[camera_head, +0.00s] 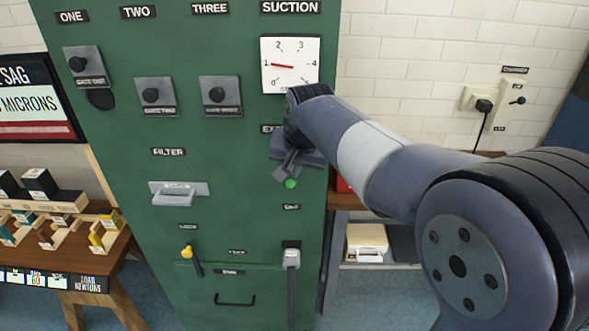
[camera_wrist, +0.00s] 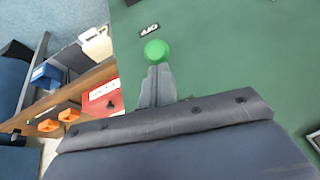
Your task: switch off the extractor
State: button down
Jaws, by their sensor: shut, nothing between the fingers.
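The green extractor cabinet (camera_head: 235,140) fills the middle of the head view. A green round knob (camera_head: 290,183) shows on its face, just above a label (camera_head: 291,207) that reads OFF in the wrist view (camera_wrist: 149,30). The label above, beginning with "EX", is partly hidden by my arm. My gripper (camera_head: 281,174) is shut and empty, close beside the knob. In the wrist view the green knob (camera_wrist: 156,50) is right at my fingertips (camera_wrist: 157,68). I cannot tell whether they touch. What carries the knob is hidden behind my gripper.
The suction gauge (camera_head: 290,65) above my wrist points near 1. Several knob plates (camera_head: 154,97), a filter handle (camera_head: 178,194), a yellow-tipped lock lever (camera_head: 188,253) and a grey-handled lever (camera_head: 291,260) are on the cabinet. A wooden bench (camera_head: 105,265) stands left, a shelf (camera_head: 380,266) right.

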aim_at(293, 188)
jog(key=shift+s+f, duration=0.1)
jog(key=shift+f, duration=0.05)
jog(key=s+f+t+b, duration=0.1)
jog(key=f+b, duration=0.1)
jog(key=b, duration=0.4)
jog(key=shift+s+t+b, duration=0.15)
jog(key=shift+t+b, duration=0.15)
jog(key=shift+t, duration=0.1)
jog(key=s+f+t+b, duration=0.1)
jog(key=b, duration=0.3)
notch_tip(293, 188, down, 8)
jog(key=s+n+t+b, duration=0.1)
jog(key=t+b, duration=0.7)
jog(key=b, duration=2.3)
jog(key=shift+s+f, duration=0.2)
jog(key=shift+s, duration=0.05)
jog(key=shift+a+f+b, duration=0.1)
jog(key=shift+b, duration=0.2)
